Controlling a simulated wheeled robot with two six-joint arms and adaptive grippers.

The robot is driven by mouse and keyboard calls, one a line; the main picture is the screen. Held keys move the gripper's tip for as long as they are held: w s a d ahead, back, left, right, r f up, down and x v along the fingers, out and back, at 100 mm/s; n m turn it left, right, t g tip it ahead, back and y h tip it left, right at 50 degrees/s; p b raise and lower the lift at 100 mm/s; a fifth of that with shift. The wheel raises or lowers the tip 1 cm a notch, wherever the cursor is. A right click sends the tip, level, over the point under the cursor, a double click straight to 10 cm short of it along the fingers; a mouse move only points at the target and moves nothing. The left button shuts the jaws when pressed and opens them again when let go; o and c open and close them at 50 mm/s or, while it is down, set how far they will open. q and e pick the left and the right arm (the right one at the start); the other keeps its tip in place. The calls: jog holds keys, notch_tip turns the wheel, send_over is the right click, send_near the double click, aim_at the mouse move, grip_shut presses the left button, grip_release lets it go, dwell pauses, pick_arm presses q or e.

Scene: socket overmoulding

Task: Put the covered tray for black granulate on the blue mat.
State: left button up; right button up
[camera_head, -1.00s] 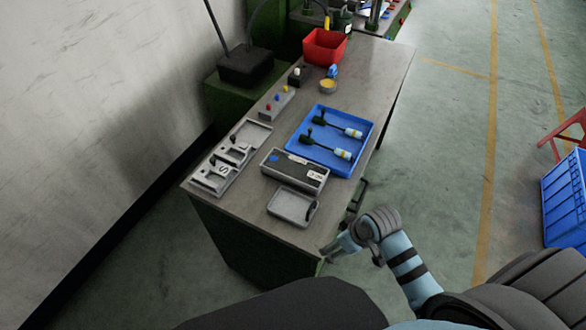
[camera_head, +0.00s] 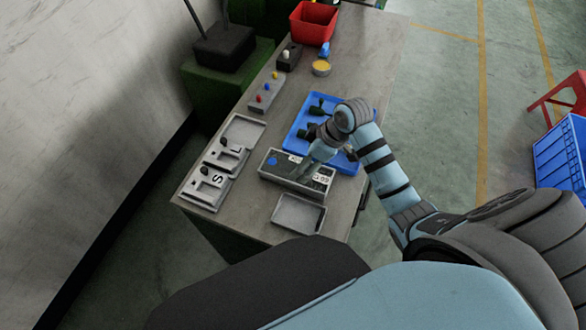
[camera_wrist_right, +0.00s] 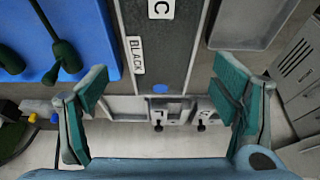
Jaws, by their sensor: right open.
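The covered tray for black granulate (camera_head: 268,168) is a long grey box with a dark lid near the middle of the table. In the right wrist view its lid (camera_wrist_right: 158,65) carries a "BLACK" label, a "C" label and a blue dot. My right gripper (camera_head: 306,168) is above it and hides part of the lid. In the wrist view my right gripper (camera_wrist_right: 160,78) is open, with one finger on each side of the tray; I cannot tell the remaining height. The blue mat (camera_head: 292,138), with a raised rim, lies behind the tray; my arm covers part. My left gripper is out of view.
Two dark-handled tools (camera_wrist_right: 62,60) lie on the blue mat. A small open grey tray (camera_head: 298,213) is in front of the covered tray. Grey fixtures (camera_head: 205,187) line the left edge. A button box (camera_head: 264,96) and red bin (camera_head: 313,24) stand farther back.

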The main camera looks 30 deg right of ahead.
aim_at(276, 167)
jog(key=f, duration=0.1)
jog(key=a+f, duration=0.1)
jog(key=f, duration=0.1)
jog(key=shift+s+a+f+b, duration=0.1)
jog(key=shift+s+f+b, duration=0.1)
jog(key=shift+b, duration=0.1)
jog(key=w+f, duration=0.2)
jog(key=w+f+b, duration=0.1)
jog(key=f, duration=0.1)
jog(key=shift+a+f, duration=0.1)
jog(key=shift+a, duration=0.25)
jog(key=shift+s, duration=0.2)
jog(key=shift+s+r, duration=0.25)
jog(key=shift+r, duration=0.05)
jog(key=c, duration=1.6)
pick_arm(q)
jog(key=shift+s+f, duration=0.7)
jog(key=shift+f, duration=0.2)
pick_arm(e)
jog(key=shift+o, duration=0.2)
jog(key=shift+w+r, duration=0.1)
